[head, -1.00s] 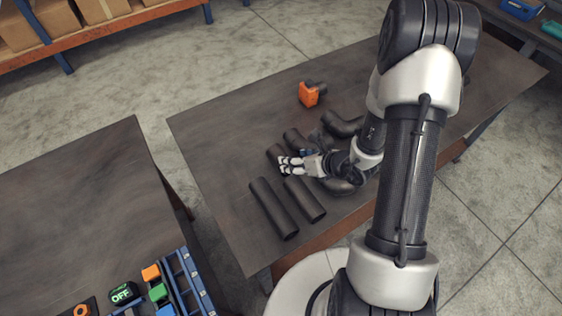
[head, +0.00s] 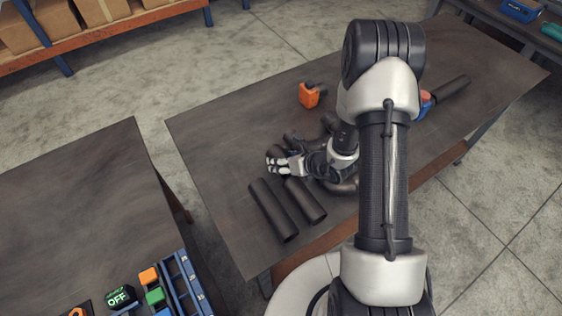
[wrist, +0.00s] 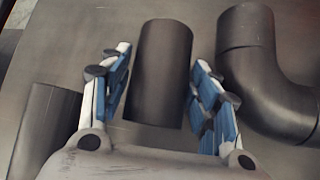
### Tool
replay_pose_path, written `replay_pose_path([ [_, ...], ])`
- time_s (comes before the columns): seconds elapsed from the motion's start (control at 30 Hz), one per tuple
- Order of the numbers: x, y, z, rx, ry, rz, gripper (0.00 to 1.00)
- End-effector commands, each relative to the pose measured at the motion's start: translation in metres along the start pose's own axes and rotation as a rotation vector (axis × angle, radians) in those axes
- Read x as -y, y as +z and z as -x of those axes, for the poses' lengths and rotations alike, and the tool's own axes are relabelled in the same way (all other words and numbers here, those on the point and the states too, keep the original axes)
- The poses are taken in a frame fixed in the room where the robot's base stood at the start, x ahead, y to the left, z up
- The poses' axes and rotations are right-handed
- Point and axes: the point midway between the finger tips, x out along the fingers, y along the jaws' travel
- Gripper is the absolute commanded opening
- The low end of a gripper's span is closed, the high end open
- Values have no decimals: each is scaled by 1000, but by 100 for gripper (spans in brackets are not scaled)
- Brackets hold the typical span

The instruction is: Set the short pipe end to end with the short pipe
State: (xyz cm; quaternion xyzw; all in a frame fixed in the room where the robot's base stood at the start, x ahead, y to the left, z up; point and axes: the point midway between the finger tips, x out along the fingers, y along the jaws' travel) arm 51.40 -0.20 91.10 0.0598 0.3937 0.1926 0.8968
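A short dark pipe (wrist: 160,70) lies between the two fingers of my gripper in the wrist view, with small gaps on both sides. My gripper (wrist: 160,92) is open around it, low over the table. In the head view my gripper (head: 276,165) covers most of this pipe. Another dark straight pipe (wrist: 42,125) lies to the left in the wrist view. In the head view two straight pipes lie side by side in front of the gripper, a longer one (head: 273,209) and a shorter one (head: 306,200). I cannot tell which is the other short pipe.
A dark elbow pipe (wrist: 262,75) lies close to the right finger. An orange tool (head: 309,96) stands behind the pipes. A dark pipe (head: 452,88) with an orange and blue part lies at the table's right. The table's (head: 215,140) left part is clear.

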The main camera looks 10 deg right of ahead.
Motion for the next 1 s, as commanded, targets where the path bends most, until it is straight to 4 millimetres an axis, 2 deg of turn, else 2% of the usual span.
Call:
replay_pose_path([
  [0.07,0,0,0,0,0,0,48],
  [0.67,0,1,0,2,0,1,8],
  [1.0,-2,7,6,3,0,2,7],
])
